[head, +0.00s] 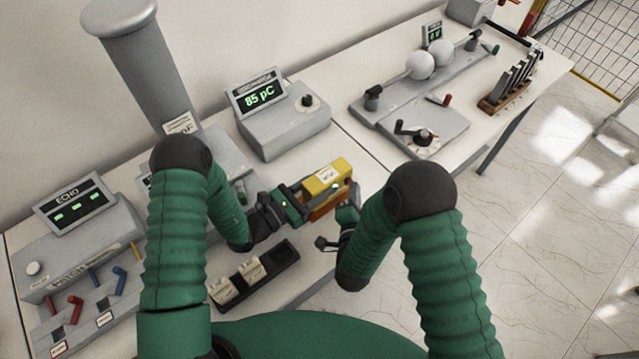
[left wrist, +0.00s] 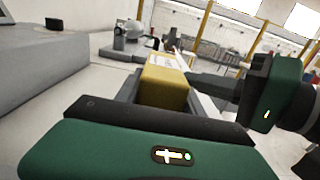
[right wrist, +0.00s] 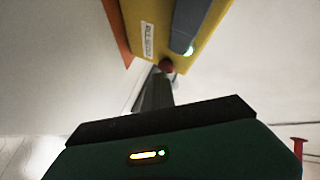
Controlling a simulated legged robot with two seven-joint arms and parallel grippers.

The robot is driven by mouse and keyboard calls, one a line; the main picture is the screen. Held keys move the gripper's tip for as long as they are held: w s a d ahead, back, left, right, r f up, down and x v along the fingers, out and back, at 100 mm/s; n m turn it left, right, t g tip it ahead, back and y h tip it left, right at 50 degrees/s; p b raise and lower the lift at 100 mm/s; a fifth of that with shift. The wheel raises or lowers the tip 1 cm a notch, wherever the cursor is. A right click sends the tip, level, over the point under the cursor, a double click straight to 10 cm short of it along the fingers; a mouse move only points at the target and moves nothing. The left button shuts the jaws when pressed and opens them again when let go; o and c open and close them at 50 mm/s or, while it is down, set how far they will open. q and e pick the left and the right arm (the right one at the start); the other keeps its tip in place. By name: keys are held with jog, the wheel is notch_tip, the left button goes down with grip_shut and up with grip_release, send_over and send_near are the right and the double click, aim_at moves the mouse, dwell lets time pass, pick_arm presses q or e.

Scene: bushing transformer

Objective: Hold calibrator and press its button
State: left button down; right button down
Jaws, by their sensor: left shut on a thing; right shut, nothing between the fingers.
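The calibrator is a yellow box (head: 328,177) with a white label, held above the bench near the middle of the head view. My left gripper (head: 302,200) is shut on it from the left; the left wrist view shows the yellow body (left wrist: 165,88) between the fingers. In the right wrist view the calibrator's yellow face (right wrist: 150,25) shows a label, a lit green spot and a dark red round button (right wrist: 166,65). My right gripper (right wrist: 157,88) is shut and empty, its fingertips at or just below the button. Contact cannot be told.
A black tray (head: 285,255) with labelled blocks lies in front. A grey meter (head: 285,125) reading 85 pC stands behind. The ECHO console (head: 85,240) is at left. A sphere-gap device (head: 420,70) and a tool rack (head: 508,85) are at back right.

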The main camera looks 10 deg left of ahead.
jog(key=shift+s+d, duration=2)
jog(key=shift+d, duration=0.3)
pick_arm(q)
jog(key=c, duration=0.6)
grip_release()
jog(key=shift+c, duration=0.2)
jog(key=shift+a, duration=0.1)
